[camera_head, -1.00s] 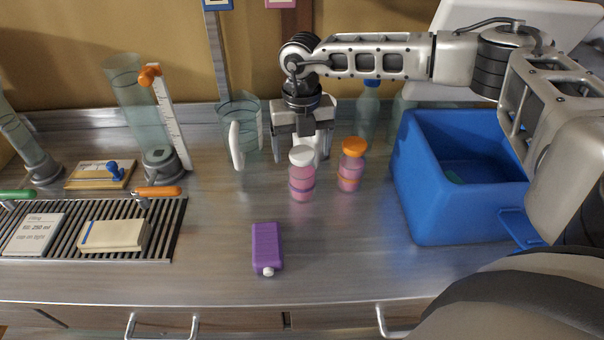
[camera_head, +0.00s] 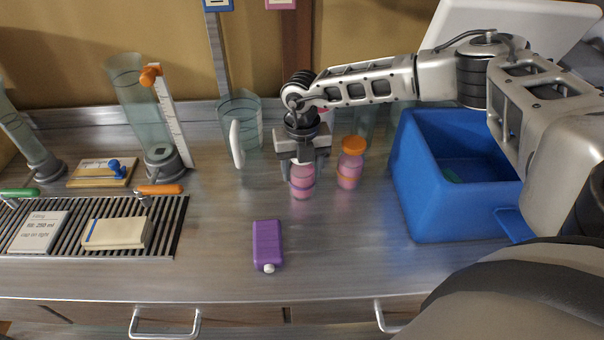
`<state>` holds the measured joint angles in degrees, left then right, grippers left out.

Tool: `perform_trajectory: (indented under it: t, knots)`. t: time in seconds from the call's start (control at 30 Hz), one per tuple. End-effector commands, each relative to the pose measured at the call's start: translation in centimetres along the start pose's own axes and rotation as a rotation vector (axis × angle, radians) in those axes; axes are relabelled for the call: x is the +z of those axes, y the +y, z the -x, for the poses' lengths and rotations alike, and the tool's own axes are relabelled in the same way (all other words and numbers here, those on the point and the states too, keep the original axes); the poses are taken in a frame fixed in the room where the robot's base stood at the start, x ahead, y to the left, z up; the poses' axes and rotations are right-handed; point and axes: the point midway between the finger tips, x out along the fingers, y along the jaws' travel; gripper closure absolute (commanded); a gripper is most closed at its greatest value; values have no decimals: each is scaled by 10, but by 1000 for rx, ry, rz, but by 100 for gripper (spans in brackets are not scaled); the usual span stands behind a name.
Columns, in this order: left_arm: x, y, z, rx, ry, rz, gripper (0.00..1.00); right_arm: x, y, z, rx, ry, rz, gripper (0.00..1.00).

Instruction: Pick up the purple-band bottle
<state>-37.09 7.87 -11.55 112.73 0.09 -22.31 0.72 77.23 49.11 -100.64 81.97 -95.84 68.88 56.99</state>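The purple-band bottle (camera_head: 302,188) stands upright on the metal bench, with pink contents and a purple band around it. Its white cap is mostly hidden by my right gripper (camera_head: 302,168), which points down from above with its fingers on either side of the bottle's top. I cannot tell whether the fingers touch it. A similar pink bottle with an orange cap and orange band (camera_head: 349,168) stands close on the right, apart from the gripper. My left gripper is not in view.
A blue bin (camera_head: 420,205) stands at the right. A purple flask (camera_head: 267,243) lies in front. A glass beaker (camera_head: 241,115) stands behind on the left. A slotted rack (camera_head: 165,225) and a measuring cylinder (camera_head: 128,95) are further left. The front middle bench is mostly clear.

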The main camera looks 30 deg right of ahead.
Motion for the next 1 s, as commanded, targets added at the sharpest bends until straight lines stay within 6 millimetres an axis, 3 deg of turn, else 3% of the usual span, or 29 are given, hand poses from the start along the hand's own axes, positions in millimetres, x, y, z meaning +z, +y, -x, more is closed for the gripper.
perform_trajectory:
  t: [0.57,1.0]
  knots:
    - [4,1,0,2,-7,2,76,1,1,6,3,-3,-1,78]
    - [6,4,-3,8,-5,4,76,-6,0,40,4,-2,1,78]
